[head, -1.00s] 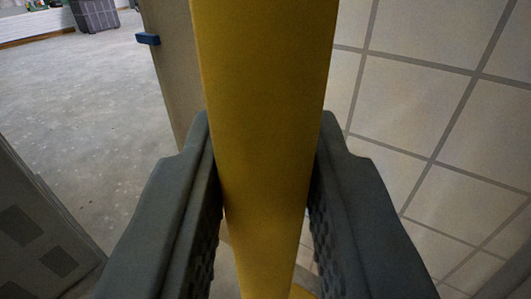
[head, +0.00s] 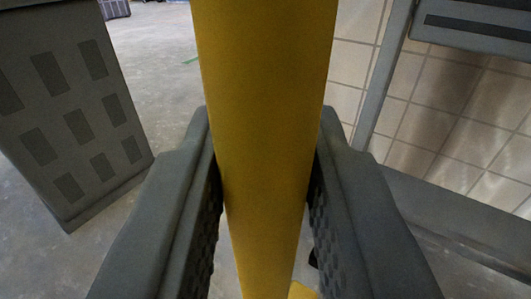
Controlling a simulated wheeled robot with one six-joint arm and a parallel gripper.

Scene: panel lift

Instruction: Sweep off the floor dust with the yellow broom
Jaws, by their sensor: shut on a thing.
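The yellow broom's handle (head: 265,110) runs down the middle of the view, from the top edge to the bottom. My gripper (head: 265,150) is shut on it, with one dark grey ridged finger on each side. A small yellow part shows at the bottom edge, just right of the handle; I cannot tell its shape. The broom's bristles are not visible. The grey speckled floor (head: 160,60) shows on the left; I cannot make out distinct dust on it.
A grey cabinet with dark square patches (head: 75,110) stands close on the left. On the right are a tiled wall (head: 450,100), a grey frame post (head: 385,75) and a grey box-like unit (head: 475,25). A dark case (head: 115,8) sits far back. Open floor lies between.

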